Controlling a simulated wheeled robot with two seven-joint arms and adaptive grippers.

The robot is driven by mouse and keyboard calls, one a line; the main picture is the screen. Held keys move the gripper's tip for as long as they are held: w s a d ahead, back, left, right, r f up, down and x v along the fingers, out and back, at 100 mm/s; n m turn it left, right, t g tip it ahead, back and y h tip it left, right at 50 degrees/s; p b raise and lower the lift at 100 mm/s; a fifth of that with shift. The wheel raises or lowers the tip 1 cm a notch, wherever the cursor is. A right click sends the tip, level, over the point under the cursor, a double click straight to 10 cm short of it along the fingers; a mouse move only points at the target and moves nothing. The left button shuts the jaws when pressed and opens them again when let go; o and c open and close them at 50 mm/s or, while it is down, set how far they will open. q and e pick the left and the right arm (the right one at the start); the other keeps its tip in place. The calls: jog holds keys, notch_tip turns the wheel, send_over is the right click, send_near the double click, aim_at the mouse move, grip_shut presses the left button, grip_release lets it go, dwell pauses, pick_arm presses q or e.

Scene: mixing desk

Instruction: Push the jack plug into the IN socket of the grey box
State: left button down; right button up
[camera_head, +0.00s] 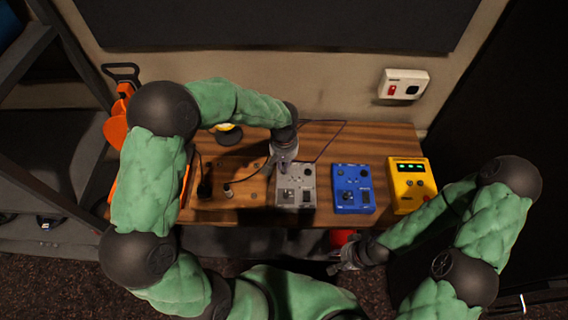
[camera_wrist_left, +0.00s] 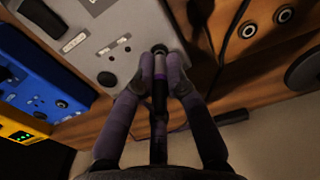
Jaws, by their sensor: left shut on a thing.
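The grey box (camera_head: 296,186) sits on the wooden desk, left of the blue box. It also shows at the upper left of the left wrist view (camera_wrist_left: 118,35). My left gripper (camera_head: 282,160) is at the box's back left edge. In the left wrist view its fingers (camera_wrist_left: 162,72) are shut on the black jack plug (camera_wrist_left: 160,100), which has a purple band. The plug's front end meets or overlaps the box's edge; I cannot tell whether it is in a socket.
A blue box (camera_head: 352,188) and a yellow box (camera_head: 409,184) with green lights stand to the right. Dark cables cross the wooden desk (camera_head: 232,205) on the left. A red object (camera_head: 341,238) shows at the front edge by my right gripper. A white wall unit (camera_head: 403,84) hangs behind.

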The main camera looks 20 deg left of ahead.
pick_arm(q)
jog(key=shift+f+b, duration=0.45)
jog(key=shift+f, duration=0.2)
jog(key=c, duration=1.2)
grip_release()
jog(key=shift+r, duration=0.15)
notch_tip(320, 180, up, 12)
jog(key=shift+f, duration=0.1)
